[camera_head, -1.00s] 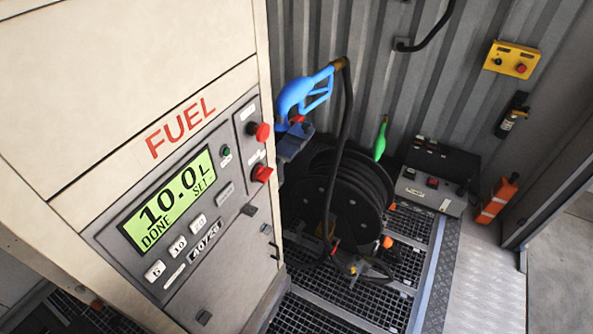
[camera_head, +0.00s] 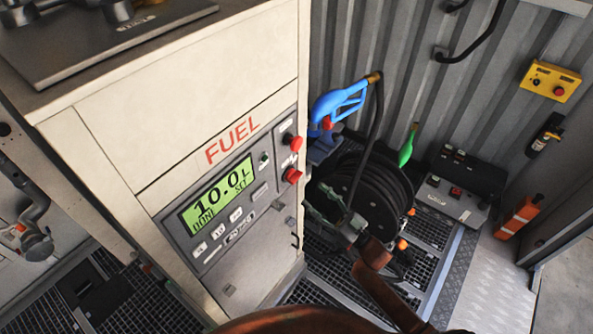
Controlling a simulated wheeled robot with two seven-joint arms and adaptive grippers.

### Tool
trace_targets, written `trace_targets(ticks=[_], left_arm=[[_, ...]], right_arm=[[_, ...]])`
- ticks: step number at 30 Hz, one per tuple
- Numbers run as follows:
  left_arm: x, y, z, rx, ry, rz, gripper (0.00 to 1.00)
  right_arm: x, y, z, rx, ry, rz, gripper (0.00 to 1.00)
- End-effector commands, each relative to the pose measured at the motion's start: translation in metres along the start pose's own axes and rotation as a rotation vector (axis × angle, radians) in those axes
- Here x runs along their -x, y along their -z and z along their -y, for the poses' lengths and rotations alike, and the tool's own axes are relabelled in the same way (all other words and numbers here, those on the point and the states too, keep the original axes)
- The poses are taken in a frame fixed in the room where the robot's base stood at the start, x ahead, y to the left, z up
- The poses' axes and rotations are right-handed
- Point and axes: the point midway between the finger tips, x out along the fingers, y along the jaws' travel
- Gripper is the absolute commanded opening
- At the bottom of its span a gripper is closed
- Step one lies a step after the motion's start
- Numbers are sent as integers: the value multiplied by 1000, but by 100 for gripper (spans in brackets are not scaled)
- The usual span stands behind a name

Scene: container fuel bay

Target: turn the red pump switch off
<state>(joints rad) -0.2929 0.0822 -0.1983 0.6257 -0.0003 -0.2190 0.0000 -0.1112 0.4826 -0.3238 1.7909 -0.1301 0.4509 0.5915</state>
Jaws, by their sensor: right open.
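The red pump switch (camera_head: 292,175) is a red knob on the grey control panel of the fuel dispenser (camera_head: 245,285), below a round red button (camera_head: 292,142). I cannot read its on or off mark. My right arm comes up from the bottom of the head view. My right gripper (camera_head: 322,206) is open and empty, below and to the right of the switch and apart from it in the picture. It overlaps the hose reel's lower left side.
The display (camera_head: 218,195) reads 10.0 L. A blue nozzle (camera_head: 340,101) hangs right of the panel, with a black hose reel (camera_head: 375,185) below it. A grey control box (camera_head: 455,199) and an orange-red object (camera_head: 518,217) stand farther right. Grated floor lies below.

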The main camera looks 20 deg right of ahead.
Motion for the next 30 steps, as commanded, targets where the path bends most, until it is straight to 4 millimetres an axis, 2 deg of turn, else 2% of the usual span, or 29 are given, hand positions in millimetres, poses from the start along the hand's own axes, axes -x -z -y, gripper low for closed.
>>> trace_targets(ticks=[1, 3, 6, 19, 24, 30], left_arm=[[5, -3, 0, 1, -1, 4, 40], [6, -7, -1, 2, -1, 9, 40], [8, -11, -2, 3, -2, 15, 40], [19, -8, -4, 2, -5, 12, 40], [21, -6, -4, 1, -5, 9, 40], [20, -4, -4, 1, -5, 8, 40]], right_arm=[[-6, 20, 9, -3, 27, -29, 56], [-11, 36, 17, -5, 53, -56, 56], [-19, 47, 22, -8, 69, -74, 56], [-79, 50, 26, -8, 68, -73, 56], [-89, 50, 26, -8, 66, -71, 56], [-90, 49, 26, -8, 66, -71, 56]])
